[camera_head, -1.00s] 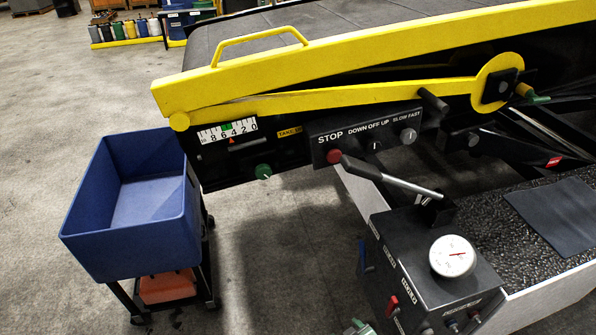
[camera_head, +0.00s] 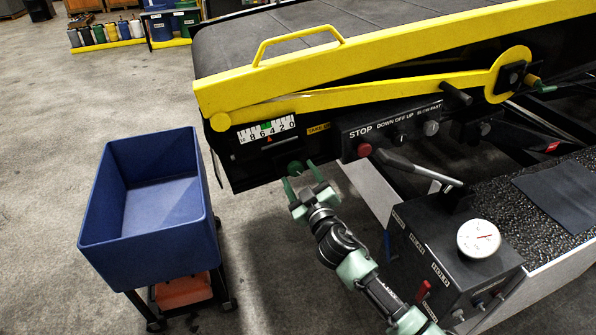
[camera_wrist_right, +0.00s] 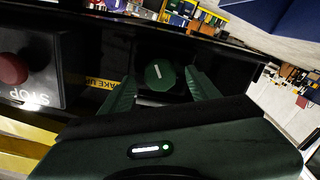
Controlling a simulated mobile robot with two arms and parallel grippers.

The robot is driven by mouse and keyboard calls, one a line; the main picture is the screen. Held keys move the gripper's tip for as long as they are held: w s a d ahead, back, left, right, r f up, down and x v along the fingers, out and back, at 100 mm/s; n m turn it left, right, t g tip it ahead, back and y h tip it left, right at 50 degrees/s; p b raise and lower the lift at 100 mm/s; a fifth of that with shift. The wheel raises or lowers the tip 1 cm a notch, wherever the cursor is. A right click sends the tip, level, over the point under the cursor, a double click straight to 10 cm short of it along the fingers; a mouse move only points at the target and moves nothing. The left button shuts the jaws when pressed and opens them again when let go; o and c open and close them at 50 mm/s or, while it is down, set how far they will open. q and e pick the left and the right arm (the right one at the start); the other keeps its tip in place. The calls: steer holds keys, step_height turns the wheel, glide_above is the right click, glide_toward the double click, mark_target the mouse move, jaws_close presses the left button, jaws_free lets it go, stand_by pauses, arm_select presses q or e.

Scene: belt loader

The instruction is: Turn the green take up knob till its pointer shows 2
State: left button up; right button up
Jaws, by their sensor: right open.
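The green take up knob (camera_head: 295,167) sits on the loader's black side panel, below a white number scale (camera_head: 266,130). The scale's small red pointer (camera_head: 269,138) stands near the 4; the exact reading is too small to tell. My right gripper (camera_head: 299,175) is open at the knob, reaching up from below. In the right wrist view the knob (camera_wrist_right: 160,75), with a pale line on its face, shows between the two green fingers (camera_wrist_right: 162,88). Whether the fingertips touch it I cannot tell. My left gripper is not in view.
A red STOP button (camera_head: 364,150) and switches sit right of the knob. A grey lever (camera_head: 420,168) and a control box with a dial (camera_head: 478,238) stand lower right. A blue bin (camera_head: 150,242) on a cart stands left. A yellow rail (camera_head: 400,62) runs above.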

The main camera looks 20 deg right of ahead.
steer(key=shift+w+a, duration=0.1)
steer(key=shift+w, duration=0.75)
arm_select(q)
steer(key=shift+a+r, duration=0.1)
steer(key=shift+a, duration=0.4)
arm_select(e)
jaws_close()
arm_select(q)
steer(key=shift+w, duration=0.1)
